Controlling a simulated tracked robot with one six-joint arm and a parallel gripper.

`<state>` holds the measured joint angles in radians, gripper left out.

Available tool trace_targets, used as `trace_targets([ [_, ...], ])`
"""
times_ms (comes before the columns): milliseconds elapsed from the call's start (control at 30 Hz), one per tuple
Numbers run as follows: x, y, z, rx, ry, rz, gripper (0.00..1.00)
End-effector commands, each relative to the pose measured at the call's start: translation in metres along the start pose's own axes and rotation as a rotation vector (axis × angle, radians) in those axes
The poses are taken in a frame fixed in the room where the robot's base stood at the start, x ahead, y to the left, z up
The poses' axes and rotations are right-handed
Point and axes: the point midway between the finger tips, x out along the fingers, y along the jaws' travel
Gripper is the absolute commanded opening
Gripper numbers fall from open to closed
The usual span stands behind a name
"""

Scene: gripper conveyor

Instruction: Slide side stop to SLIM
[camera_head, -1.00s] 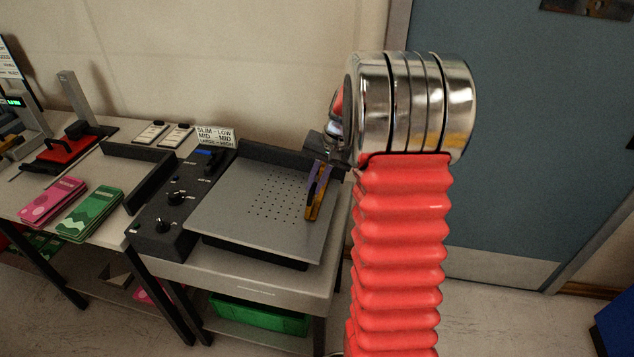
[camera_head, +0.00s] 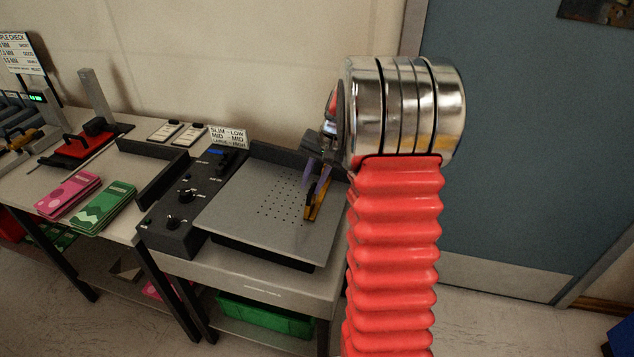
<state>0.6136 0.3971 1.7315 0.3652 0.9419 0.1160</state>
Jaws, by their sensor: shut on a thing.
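The side stop (camera_head: 313,207) is a narrow yellow-orange bar with dark parts. It stands on the right part of a grey plate (camera_head: 255,230) with a patch of small holes, just right of those holes. My gripper (camera_head: 319,181) reaches down from behind my red bellows arm, and its purple fingers are shut on the upper end of the stop. The exact contact is small and partly hidden. A small sign (camera_head: 228,137) behind the plate reads SLIM - LOW, MID - MID, LARGE - HIGH.
A black control panel (camera_head: 184,205) with knobs and a blue switch lies left of the plate. A dark rail (camera_head: 285,158) runs along the plate's back. Pink packs (camera_head: 68,195) and green packs (camera_head: 104,207) lie on the left table. A blue door (camera_head: 530,150) is at right.

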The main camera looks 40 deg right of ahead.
Motion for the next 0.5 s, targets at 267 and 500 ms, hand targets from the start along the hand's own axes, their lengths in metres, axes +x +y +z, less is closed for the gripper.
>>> trace_targets([
  [267, 0.0, 0.0014, -0.0004, 0.002, 0.0, 0.0, 0.3],
  [500, -0.0024, 0.0028, -0.0005, 0.003, -0.001, 0.001, 0.3],
])
